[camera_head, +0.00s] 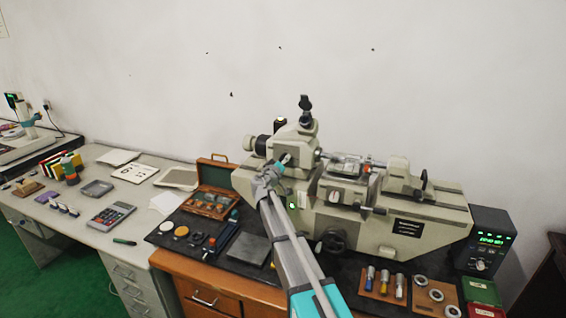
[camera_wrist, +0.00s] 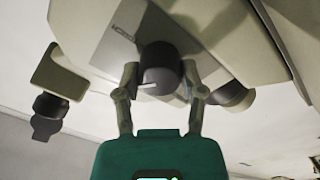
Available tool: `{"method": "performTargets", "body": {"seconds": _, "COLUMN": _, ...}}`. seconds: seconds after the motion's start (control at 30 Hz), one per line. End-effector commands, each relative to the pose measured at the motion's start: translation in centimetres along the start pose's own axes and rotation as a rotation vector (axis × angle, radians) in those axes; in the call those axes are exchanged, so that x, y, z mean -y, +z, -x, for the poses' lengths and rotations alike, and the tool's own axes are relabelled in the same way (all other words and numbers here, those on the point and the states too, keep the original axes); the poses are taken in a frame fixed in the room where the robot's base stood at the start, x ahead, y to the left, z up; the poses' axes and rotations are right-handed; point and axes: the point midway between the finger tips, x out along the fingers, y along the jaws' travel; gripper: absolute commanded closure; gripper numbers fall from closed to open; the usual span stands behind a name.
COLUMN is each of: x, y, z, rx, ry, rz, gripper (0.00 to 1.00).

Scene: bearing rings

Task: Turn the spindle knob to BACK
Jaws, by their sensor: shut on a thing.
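The spindle knob (camera_wrist: 159,70) is a dark round knob with a light pointer line on the machine's pale housing. In the wrist view it sits between the two fingers of my gripper (camera_wrist: 160,80), which is shut on it. The line on the knob points left in that view. Small lettering on a label plate beside the knob is too blurred to read. In the head view my gripper (camera_head: 268,176) reaches the left end of the lathe-like machine (camera_head: 325,222), and my arm hides the knob there.
A wooden box of small parts (camera_head: 212,203) stands left of my arm. A dark control box with a green display (camera_head: 489,242) stands right of the machine. Rings and coloured-handled tools lie in front. A grey desk (camera_head: 75,212) with a calculator (camera_head: 111,215) is farther left.

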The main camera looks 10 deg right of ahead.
Motion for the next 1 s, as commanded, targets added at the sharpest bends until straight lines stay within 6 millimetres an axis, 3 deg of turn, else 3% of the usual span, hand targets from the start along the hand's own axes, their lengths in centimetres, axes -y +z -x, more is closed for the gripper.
{"method": "performTargets", "body": {"seconds": 0.6, "x": 0.06, "y": 0.05, "z": -0.05, "rx": -0.018, "ry": -0.003, "rz": 0.532, "gripper": 0.96}}
{"method": "performTargets", "body": {"seconds": 1.0, "x": 0.09, "y": 0.05, "z": -0.05, "rx": -0.023, "ry": -0.004, "rz": 0.655, "gripper": 0.96}}
